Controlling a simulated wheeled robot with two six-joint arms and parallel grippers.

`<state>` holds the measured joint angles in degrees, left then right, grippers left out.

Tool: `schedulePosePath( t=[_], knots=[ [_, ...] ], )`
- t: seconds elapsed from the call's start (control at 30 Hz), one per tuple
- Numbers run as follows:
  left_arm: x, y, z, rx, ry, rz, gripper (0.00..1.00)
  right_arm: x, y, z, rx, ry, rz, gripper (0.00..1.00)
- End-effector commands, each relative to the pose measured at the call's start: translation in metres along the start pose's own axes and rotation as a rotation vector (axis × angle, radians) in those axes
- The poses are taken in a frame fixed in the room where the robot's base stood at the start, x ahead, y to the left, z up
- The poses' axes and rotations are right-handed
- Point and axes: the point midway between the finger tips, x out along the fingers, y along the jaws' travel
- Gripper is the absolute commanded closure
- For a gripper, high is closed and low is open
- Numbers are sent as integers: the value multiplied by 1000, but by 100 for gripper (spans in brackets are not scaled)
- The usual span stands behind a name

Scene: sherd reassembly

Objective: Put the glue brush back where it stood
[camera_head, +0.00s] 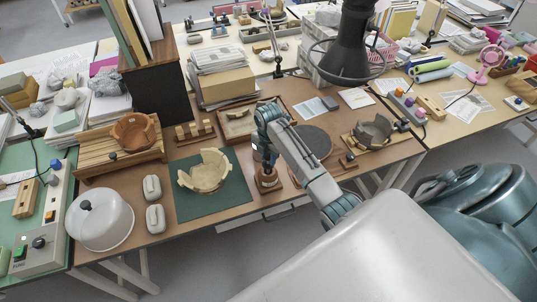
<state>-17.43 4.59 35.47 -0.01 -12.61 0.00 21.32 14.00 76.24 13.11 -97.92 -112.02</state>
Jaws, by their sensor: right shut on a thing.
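My right gripper (263,153) reaches in from the right and points down over the table. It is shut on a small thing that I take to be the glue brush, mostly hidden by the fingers. Just below stands a small brown wooden block or holder (268,182), right of the green mat (235,196). I cannot tell whether the brush touches the holder or hangs just above it. My left gripper is not in view.
A broken cream bowl (204,175) stands on the mat, left of the gripper. A dark round disc (317,138) lies to the right, beyond my forearm. A broken grey bowl (373,131) and a terracotta bowl (133,130) stand farther off.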

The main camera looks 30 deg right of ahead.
Motion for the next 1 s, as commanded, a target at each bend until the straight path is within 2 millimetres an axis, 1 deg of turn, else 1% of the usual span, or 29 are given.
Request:
schedulePosePath(
  t=[0.03,0.2,0.5,0.7,1.0],
  knots=[
    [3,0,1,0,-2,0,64,5,0,0,0,1,-1,86],
    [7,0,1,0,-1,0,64,15,0,0,0,0,0,86],
    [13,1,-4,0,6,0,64,29,0,0,0,0,-1,86],
    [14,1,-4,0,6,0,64,33,0,0,0,0,0,86],
    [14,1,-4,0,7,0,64,33,0,0,0,0,0,86]
  ],
)
